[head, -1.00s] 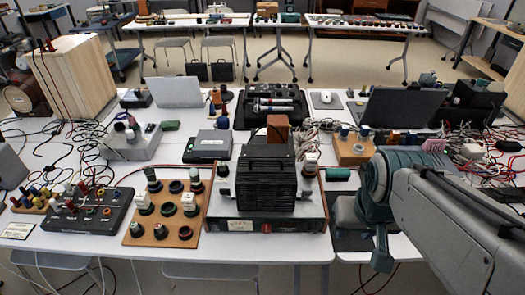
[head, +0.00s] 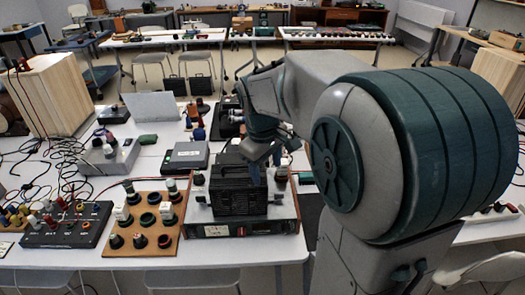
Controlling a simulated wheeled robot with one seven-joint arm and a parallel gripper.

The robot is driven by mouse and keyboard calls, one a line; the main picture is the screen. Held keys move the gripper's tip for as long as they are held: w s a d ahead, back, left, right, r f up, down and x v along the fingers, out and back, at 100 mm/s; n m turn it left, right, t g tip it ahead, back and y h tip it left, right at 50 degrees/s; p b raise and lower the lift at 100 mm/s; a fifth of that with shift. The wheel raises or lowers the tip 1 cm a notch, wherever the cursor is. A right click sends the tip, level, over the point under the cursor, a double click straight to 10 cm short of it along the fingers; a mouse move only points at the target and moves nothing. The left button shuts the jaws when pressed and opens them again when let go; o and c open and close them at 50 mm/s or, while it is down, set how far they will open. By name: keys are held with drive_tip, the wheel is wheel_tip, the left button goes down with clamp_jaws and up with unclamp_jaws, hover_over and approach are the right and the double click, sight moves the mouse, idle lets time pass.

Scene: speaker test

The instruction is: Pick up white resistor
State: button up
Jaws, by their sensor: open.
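Small white-topped parts that could be the white resistor stand on a wooden board at the front left of the table: one at the board's left (head: 122,214) and one at its right (head: 166,211). I cannot tell which one is meant. My gripper (head: 265,167) is open, pointing down over the back right of the black box (head: 237,189). It is well to the right of the board and holds nothing that I can see. My arm hides the table's right side.
The black box sits on a wide grey instrument (head: 215,230) beside the wooden board (head: 185,243). A dark panel with knobs (head: 68,232) lies at the left. A grey box (head: 186,157) stands behind the board. Cables tangle at the left.

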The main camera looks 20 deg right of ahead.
drive_tip(key=w+d+f+n+g+h+p, duration=0.1)
drive_tip(key=w+d+n, duration=0.1)
drive_tip(key=w, duration=0.4)
drive_tip(key=w+d+f+n+g+h, duration=0.1)
drive_tip(key=w+d+f+n, duration=0.15)
drive_tip(key=w, duration=0.35)
drive_tip(key=n+h, duration=0.3)
drive_tip(key=n, duration=0.2)
approach(282, 161)
drive_tip(key=shift+g, duration=0.4)
drive_tip(key=p+x, duration=0.1)
drive_tip(key=x, duration=0.5)
drive_tip(key=p+x, duration=0.1)
drive_tip(key=x, duration=0.5)
drive_tip(key=shift+w+f, duration=0.15)
drive_tip(key=shift+w, duration=0.1)
drive_tip(key=c, duration=1.1)
